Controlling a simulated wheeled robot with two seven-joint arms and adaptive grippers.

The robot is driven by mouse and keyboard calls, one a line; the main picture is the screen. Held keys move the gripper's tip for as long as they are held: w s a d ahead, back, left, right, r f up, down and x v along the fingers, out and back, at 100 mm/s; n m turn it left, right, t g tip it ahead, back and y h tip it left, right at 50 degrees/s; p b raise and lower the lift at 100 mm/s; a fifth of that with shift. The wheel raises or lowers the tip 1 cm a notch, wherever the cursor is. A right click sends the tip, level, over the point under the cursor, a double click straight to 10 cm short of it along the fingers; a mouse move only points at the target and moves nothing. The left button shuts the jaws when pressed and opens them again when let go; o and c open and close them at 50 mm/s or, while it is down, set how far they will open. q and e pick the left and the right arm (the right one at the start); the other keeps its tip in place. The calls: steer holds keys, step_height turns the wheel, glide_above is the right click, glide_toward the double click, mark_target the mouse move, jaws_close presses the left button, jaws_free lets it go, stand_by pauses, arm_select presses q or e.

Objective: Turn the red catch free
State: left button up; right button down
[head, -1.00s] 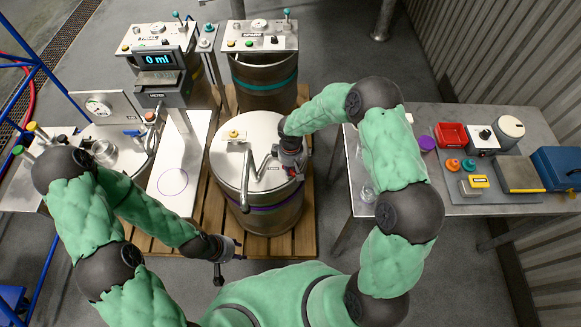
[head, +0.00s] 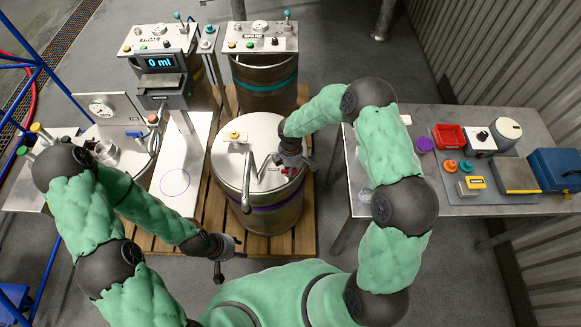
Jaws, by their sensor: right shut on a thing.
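A steel drum with a purple band stands at the middle, and its round lid (head: 240,135) carries a bent pipe (head: 246,182) and a small fitting with a yellow knob (head: 233,136). My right gripper (head: 287,170) is over the right part of the lid, pointing down, shut on a small red part that I take to be the red catch (head: 273,169); the fingers and wrist hide most of it. My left gripper (head: 219,268) hangs low in front of the drum, apart from everything; its fingers are too small to tell open or shut.
A second drum with a teal band (head: 264,84) stands behind. A dispenser with a display reading 0 ml (head: 158,62) is at left. The floor in front of the right table is free.

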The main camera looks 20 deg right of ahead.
stand_by(0.5)
steer(key=c, duration=1.2)
jaws_free()
step_height(320, 180, up, 12)
